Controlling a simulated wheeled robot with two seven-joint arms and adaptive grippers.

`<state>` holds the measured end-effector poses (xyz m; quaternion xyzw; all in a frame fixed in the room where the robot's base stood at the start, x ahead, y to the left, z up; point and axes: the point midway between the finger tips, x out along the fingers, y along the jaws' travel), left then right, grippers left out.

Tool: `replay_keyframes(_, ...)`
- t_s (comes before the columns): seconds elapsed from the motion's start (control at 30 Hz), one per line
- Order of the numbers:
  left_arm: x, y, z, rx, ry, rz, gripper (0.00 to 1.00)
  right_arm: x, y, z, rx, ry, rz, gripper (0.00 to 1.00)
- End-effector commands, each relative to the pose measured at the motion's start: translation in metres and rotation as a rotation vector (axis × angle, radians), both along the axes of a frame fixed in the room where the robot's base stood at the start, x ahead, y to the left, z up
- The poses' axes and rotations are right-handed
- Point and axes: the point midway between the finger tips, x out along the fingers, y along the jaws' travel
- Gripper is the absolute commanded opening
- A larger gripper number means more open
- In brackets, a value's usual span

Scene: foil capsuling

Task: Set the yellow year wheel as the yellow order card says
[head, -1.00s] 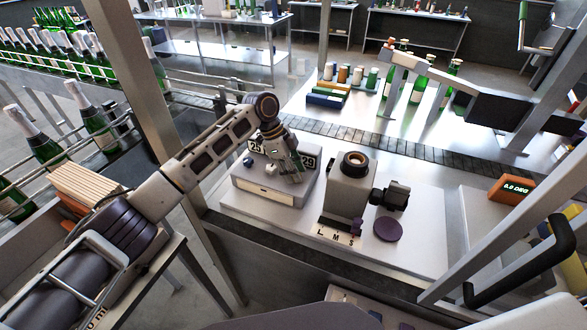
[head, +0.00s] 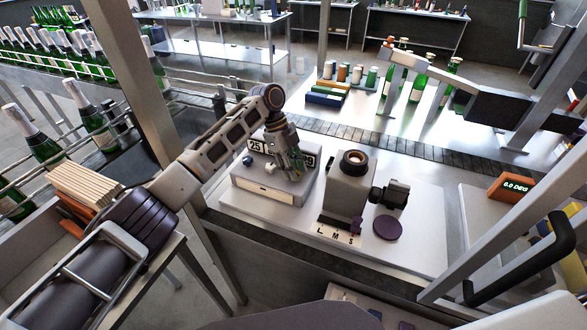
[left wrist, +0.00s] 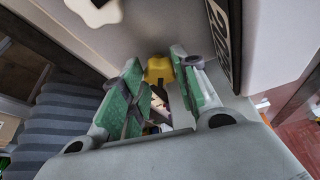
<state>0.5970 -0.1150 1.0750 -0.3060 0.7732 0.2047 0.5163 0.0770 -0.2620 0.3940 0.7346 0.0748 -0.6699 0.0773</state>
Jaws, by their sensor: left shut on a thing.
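The grey counter box (head: 265,190) stands on the white bench plate, with a "25" number plate (head: 257,147) and a second plate partly hidden behind my gripper, its "9" showing. My left gripper (head: 296,168) reaches down over the right part of the box. In the left wrist view its green-padded fingers (left wrist: 160,88) are closed around the yellow year wheel (left wrist: 158,68), which shows between their tips. The wheel is hidden by the fingers in the head view. I cannot make out a yellow order card. My right gripper is not in view.
A grey machine (head: 350,188) with a round top opening and "L M S" marks stands right of the box. A purple disc (head: 388,229) lies beside it. An orange display (head: 511,188) reads about 0.0 DEG. A conveyor (head: 350,138) runs behind. Metal posts flank the bench.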

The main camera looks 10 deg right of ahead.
Motion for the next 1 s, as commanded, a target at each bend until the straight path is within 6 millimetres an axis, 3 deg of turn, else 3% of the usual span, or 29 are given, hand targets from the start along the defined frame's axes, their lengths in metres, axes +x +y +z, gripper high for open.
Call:
replay_keyframes(0.27,0.0002,-0.0001,0.0006,-0.001,-0.002,-0.001,0.07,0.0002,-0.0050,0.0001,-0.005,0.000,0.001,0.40)
replay_keyframes(0.3,0.0002,-0.0001,0.0006,-0.001,-0.002,-0.001,0.34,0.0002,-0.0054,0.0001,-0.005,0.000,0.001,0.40)
replay_keyframes(0.43,0.0001,-0.0001,0.0005,0.000,-0.002,-0.001,0.51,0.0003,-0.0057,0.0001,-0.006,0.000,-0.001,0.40)
replay_keyframes(1.0,0.0031,0.0021,0.0093,-0.001,-0.001,0.001,0.52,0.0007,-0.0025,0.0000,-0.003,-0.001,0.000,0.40)
